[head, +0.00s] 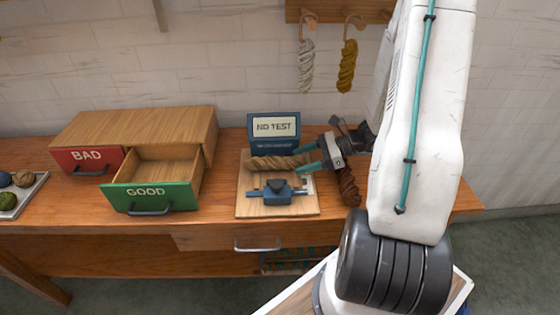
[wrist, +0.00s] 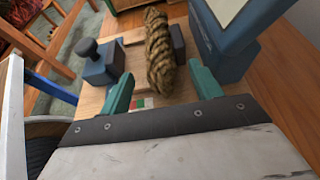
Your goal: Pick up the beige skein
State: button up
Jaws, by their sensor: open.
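The beige skein (head: 278,162), a tan twisted hank, lies across the wooden board of the test stand, behind a blue clamp-like block. In the wrist view the skein (wrist: 158,50) runs away from me, and its near end appears between my fingertips. My gripper (head: 304,159) is open at the skein's right end, one green finger on each side. In the wrist view the fingers of my gripper (wrist: 161,82) stand apart with gaps beside the skein. I cannot tell how high they are above the board.
The blue display (head: 274,128) reads "NO TEST" and stands close behind the skein. The blue block (head: 277,190) stands in front. The GOOD drawer (head: 150,196) is open; the BAD drawer (head: 88,160) looks shut. White and mustard skeins hang on pegs.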

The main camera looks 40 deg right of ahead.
jog(key=shift+x, duration=1)
jog(key=c, duration=1.1)
jog(key=shift+r, duration=0.1)
jog(key=shift+c, duration=0.2)
jog(key=shift+r, duration=4.95)
